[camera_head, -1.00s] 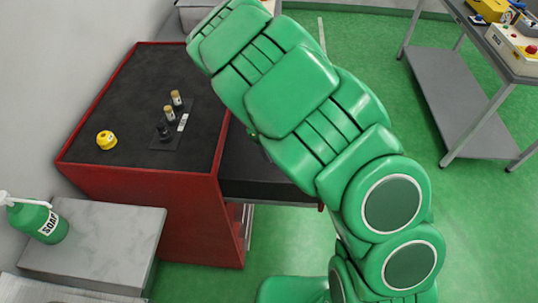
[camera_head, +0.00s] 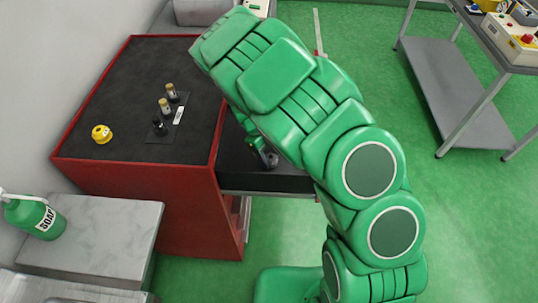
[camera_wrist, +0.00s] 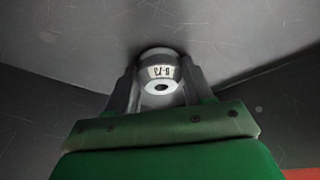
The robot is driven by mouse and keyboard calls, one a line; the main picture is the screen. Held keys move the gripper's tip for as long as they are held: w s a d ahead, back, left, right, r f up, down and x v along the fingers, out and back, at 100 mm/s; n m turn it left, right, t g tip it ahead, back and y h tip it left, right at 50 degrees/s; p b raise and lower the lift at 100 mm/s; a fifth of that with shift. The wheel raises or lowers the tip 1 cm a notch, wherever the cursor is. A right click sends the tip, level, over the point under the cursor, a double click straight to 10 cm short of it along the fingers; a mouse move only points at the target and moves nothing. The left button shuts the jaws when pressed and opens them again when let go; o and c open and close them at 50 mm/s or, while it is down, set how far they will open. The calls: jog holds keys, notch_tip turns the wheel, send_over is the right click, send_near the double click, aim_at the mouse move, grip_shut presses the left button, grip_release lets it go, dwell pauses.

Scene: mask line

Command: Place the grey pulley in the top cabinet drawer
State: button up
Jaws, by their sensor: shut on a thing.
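The grey pulley (camera_wrist: 158,70) is between the two fingers of my gripper (camera_wrist: 160,88) in the wrist view, with a small label and a dark hole facing the camera. My gripper is shut on it. In the head view my gripper (camera_head: 266,155) shows below my green arm, at the open top drawer (camera_head: 285,181) of the red cabinet (camera_head: 150,190). My arm hides part of the drawer. I cannot tell whether the pulley touches the drawer's floor.
On the cabinet's dark top stand a yellow round part (camera_head: 101,134) and several small posts on a black plate (camera_head: 165,137). A grey shelf table (camera_head: 455,90) stands at the right.

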jog(key=shift+f, duration=0.1)
jog(key=o, duration=1.1)
jog(key=shift+o, duration=0.2)
jog(key=v, duration=0.7)
jog(key=shift+a+r, duration=0.2)
jog(key=shift+r, duration=0.15)
jog(key=shift+w, duration=0.15)
